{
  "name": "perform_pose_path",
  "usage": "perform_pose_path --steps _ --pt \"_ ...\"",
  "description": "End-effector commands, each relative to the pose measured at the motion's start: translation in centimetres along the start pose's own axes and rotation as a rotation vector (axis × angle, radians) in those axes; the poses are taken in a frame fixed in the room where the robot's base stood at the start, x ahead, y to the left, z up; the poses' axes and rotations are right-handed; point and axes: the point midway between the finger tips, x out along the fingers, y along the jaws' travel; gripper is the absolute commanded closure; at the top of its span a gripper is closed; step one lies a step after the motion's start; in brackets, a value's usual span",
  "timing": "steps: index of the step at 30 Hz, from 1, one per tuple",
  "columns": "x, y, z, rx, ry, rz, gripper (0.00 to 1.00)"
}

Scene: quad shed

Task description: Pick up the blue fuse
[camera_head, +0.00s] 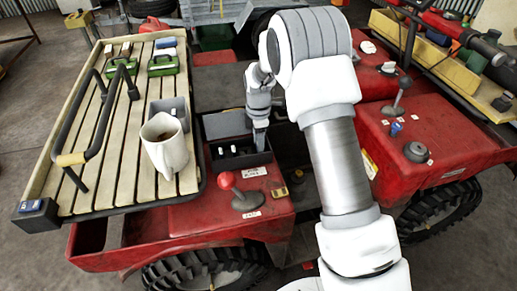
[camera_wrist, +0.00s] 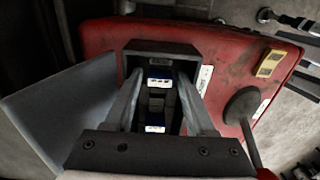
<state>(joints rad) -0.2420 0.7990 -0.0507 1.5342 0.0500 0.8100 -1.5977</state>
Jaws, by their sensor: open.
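In the wrist view a blue fuse (camera_wrist: 159,74) with a white-marked face sits in a dark fuse box (camera_wrist: 178,47), between and beyond my fingertips. A second blue-and-white piece (camera_wrist: 155,129) shows nearer, partly behind the gripper body. My gripper (camera_wrist: 158,84) is open, with one finger on each side of this row. I cannot tell whether the fingers touch the fuse. In the head view my gripper (camera_head: 260,143) points down into the right part of the dark box (camera_head: 223,123). Small dark pieces with pale tops stand in its left part. The blue fuse is hidden there.
A red-knobbed lever (camera_head: 227,181) stands just in front of the box. A red panel (camera_head: 435,140) with levers and knobs is right.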

Motion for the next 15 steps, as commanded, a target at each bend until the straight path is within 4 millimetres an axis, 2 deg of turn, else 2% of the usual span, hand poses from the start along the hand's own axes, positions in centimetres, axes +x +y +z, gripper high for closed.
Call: perform_pose_path --steps 6,15 --pt "0.10 0.02 0.00 -0.001 0.000 0.001 0.45" --pt "0.08 0.02 -0.01 -0.001 0.000 0.001 0.99"
